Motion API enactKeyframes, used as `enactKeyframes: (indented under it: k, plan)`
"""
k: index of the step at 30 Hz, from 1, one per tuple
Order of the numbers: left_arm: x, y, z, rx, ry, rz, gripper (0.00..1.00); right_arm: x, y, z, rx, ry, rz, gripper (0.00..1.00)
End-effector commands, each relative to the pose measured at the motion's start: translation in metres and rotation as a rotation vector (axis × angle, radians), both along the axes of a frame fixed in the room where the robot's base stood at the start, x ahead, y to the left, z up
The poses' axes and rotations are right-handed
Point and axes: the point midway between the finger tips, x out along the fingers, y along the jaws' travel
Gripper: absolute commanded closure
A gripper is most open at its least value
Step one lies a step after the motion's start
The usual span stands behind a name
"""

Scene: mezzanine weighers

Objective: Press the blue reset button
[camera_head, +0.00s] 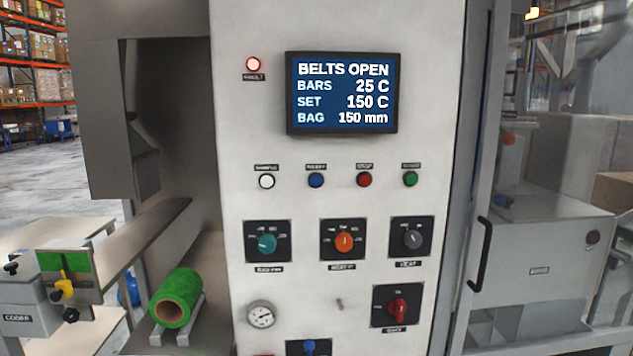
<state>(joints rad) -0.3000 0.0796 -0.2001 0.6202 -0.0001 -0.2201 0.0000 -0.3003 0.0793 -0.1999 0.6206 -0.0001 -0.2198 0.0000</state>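The blue button (316,180) is a small round button on the light grey control panel (330,25). It is second from the left in a row of buttons below the display. A small dark label sits above it, too blurred to read with certainty. A white button (266,181) is to its left; a red button (364,180) and a green button (410,178) are to its right. Neither of my grippers shows in the head view, and nothing covers the blue button.
The display (342,92) reads BELTS OPEN, beside a lit red fault lamp (253,64). Rotary knobs, including an orange one (344,243), sit below the buttons. A door handle (480,254) sticks out at right. A green film roll (176,297) lies at lower left.

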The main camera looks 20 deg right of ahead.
Motion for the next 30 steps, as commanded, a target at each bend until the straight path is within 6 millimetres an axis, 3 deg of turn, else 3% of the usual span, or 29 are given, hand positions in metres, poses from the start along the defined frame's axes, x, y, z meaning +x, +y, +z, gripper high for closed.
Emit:
enactKeyframes:
  k: [7,23,30]
  plan:
    - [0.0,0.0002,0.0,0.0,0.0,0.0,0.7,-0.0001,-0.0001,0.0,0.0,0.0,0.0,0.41]
    - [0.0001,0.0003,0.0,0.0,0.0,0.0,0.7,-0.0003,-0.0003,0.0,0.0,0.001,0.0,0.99]
    - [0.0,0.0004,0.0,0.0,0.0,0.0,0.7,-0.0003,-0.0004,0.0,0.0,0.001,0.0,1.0]
